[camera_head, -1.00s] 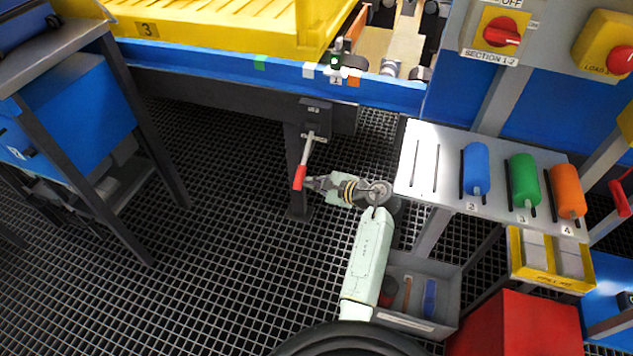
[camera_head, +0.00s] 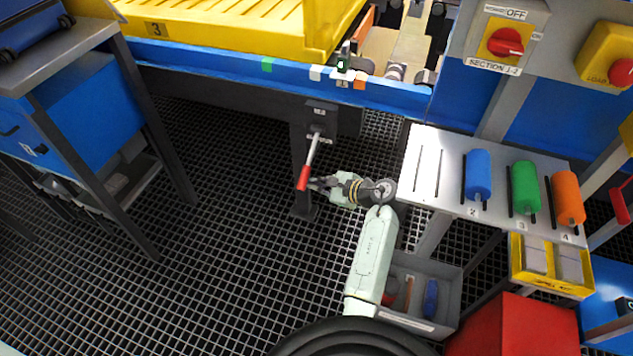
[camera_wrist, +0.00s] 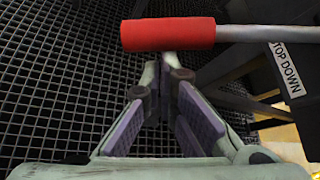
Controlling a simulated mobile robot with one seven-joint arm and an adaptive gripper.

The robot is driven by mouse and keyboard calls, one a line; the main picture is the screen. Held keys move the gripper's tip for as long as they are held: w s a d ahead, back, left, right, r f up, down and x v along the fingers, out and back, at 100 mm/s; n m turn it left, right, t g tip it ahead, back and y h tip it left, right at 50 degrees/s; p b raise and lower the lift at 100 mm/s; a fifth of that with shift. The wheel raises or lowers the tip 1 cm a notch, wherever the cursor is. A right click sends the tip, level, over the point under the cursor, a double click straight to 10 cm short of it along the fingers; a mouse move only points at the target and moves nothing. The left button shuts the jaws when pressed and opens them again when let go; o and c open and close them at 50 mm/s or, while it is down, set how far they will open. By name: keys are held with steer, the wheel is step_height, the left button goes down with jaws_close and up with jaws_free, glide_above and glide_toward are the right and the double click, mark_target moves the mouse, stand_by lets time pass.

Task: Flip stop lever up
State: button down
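The stop lever hangs down from a dark bracket on the conveyor's side, its red grip (camera_head: 304,177) low and its silver rod (camera_head: 314,148) slanting up to the pivot. In the wrist view the red grip (camera_wrist: 168,34) lies across the top, with the rod running right to a "STOP DOWN" label (camera_wrist: 288,68). My gripper (camera_head: 316,184) is just right of the grip's lower end. In the wrist view my gripper (camera_wrist: 164,72) has its purple-padded fingers converging just below the grip; its tips are close to it. Contact and the opening between the tips are unclear.
A yellow tray (camera_head: 215,30) sits on the blue-edged conveyor (camera_head: 200,60) above. A shelf (camera_head: 430,180) with blue, green and orange cylinders is to the right, above a grey bin (camera_head: 445,312). A workbench (camera_head: 60,50) is at left. The grid floor between is clear.

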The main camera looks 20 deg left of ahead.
mark_target(303, 181)
steer(key=r+p, duration=0.1)
steer(key=s+r+m+g+p, duration=0.1)
steer(key=r+p, duration=0.1)
steer(key=s+r+g+p, duration=0.1)
steer(key=shift+s+a+r+m, duration=0.15)
steer(key=shift+s+m, duration=0.05)
steer(key=shift+m, duration=0.1)
steer(key=shift+s+a+r+p, duration=0.1)
steer(key=shift+s+r+p, duration=0.25)
steer(key=shift+r, duration=0.3)
steer(key=shift+f, duration=0.1)
